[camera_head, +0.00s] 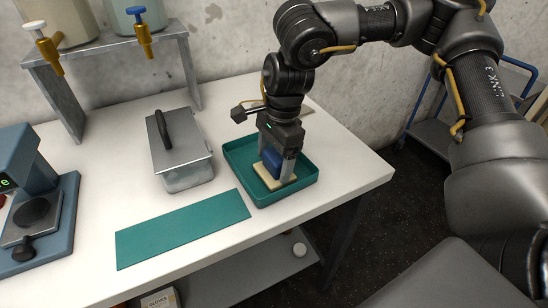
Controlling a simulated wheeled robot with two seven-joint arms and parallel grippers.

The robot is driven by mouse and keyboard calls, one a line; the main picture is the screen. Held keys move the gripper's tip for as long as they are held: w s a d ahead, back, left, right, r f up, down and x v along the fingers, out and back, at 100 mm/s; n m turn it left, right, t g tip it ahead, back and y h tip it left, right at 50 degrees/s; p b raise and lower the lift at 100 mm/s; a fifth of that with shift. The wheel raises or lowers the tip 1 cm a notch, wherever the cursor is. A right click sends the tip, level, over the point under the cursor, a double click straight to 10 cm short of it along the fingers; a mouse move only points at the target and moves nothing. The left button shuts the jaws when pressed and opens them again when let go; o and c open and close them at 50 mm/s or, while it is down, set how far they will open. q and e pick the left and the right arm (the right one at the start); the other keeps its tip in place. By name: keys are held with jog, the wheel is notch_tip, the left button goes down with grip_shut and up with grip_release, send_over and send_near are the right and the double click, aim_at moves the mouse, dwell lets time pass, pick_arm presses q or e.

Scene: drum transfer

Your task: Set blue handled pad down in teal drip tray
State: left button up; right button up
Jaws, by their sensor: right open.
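The teal drip tray (240,168) sits on the white table near its right end. The blue handled pad (272,160), a blue handle on a pale cream base, is inside the tray and appears to rest on its floor. My right gripper (278,172) points down over the tray with its fingers on either side of the blue handle. It is open, and the fingers partly hide the handle. My left gripper is not in view.
A flat teal mat (182,228) lies at the table's front. A grey lidded metal box (182,165) stands left of the tray. A blue device (38,195) is at the far left. A metal stand (110,45) holds containers with taps behind.

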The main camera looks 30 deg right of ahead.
aim_at(278, 154)
jog(key=r, duration=0.5)
jog(key=d+r, duration=0.1)
jog(key=r, duration=0.2)
jog(key=shift+r, duration=0.1)
jog(key=shift+d+r+p, duration=0.25)
jog(key=shift+r+p, duration=0.15)
jog(key=shift+r, duration=0.85)
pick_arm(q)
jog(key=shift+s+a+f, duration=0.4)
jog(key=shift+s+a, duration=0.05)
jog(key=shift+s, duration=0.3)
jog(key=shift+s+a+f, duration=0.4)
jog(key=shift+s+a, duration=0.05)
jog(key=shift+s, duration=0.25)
pick_arm(e)
jog(key=shift+d+r, duration=0.1)
jog(key=shift+r, duration=0.55)
